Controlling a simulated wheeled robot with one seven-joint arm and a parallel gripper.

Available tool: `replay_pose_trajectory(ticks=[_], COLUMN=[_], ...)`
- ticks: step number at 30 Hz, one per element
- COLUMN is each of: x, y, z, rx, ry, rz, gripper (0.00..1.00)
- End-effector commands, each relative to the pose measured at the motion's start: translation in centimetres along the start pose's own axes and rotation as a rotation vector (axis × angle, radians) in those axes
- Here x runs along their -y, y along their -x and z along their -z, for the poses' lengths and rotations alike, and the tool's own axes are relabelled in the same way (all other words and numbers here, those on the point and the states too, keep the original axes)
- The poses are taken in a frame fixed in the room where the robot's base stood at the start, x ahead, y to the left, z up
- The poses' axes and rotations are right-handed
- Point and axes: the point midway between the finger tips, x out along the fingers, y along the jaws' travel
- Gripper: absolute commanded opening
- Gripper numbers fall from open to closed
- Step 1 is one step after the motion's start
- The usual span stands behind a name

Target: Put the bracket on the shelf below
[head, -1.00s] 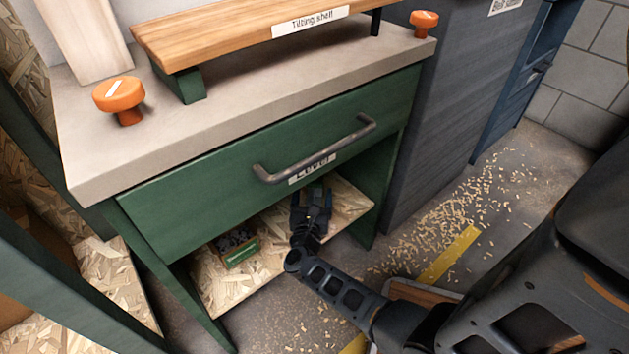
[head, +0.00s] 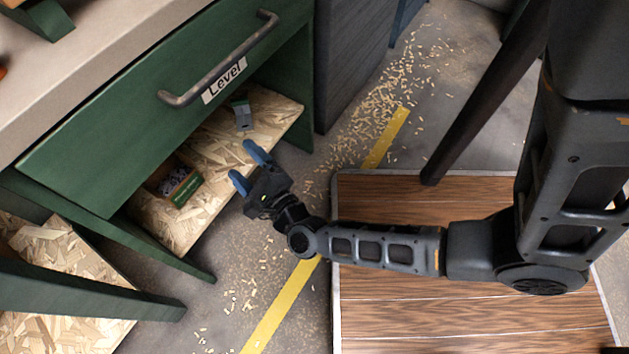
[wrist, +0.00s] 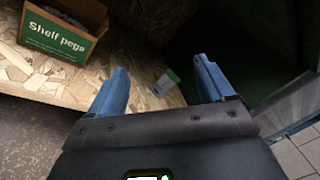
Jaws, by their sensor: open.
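The bracket (head: 243,114), a small grey-green piece, lies on the chipboard shelf (head: 262,125) under the green drawer. It also shows in the wrist view (wrist: 165,83), lying on the board beyond and between my fingers. My gripper (head: 248,168) has blue fingertips. It is open and empty, just in front of the shelf's front edge, apart from the bracket. In the wrist view my gripper (wrist: 165,88) has its two blue fingers spread wide.
A box of shelf pegs (head: 175,184) sits on the shelf left of the bracket; it is large in the wrist view (wrist: 55,35). The drawer (head: 150,130), with a bar handle (head: 222,68) and "Level" label, overhangs the shelf. The floor in front has wood shavings.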

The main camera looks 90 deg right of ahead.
Motion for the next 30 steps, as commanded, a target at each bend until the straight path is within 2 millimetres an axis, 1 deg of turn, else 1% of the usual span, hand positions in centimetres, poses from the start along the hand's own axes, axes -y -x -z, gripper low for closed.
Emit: replay_pose_trajectory(ticks=[1,3,5,6,8,9,11,12,15,18,22,25,30], x=[0.8,1.9,3.0,3.9,5.2,6.2,7.7,8.8,11.4,13.8,16.0,16.8,17.1], y=[2.3,4.9,7.1,8.4,10.5,11.8,13.6,14.8,17.2,18.9,20.0,20.3,20.4], z=[-1.1,-2.8,-4.1,-5.0,-6.2,-7.0,-8.1,-8.8,-10.3,-11.5,-12.6,-13.1,-13.2], rx=[0.057,0.149,0.232,0.291,0.381,0.444,0.540,0.604,0.767,0.906,1.033,1.081,1.099], ry=[0.131,0.338,0.518,0.639,0.824,0.945,1.132,1.257,1.556,1.811,2.039,2.130,2.167], rz=[-0.046,-0.097,-0.132,-0.146,-0.162,-0.166,-0.162,-0.153,-0.109,-0.044,0.039,0.080,0.097], gripper=[0.81,0.81,0.81,0.81,0.81,0.81,0.81,0.81,0.81,0.81,0.81,0.81,0.81])
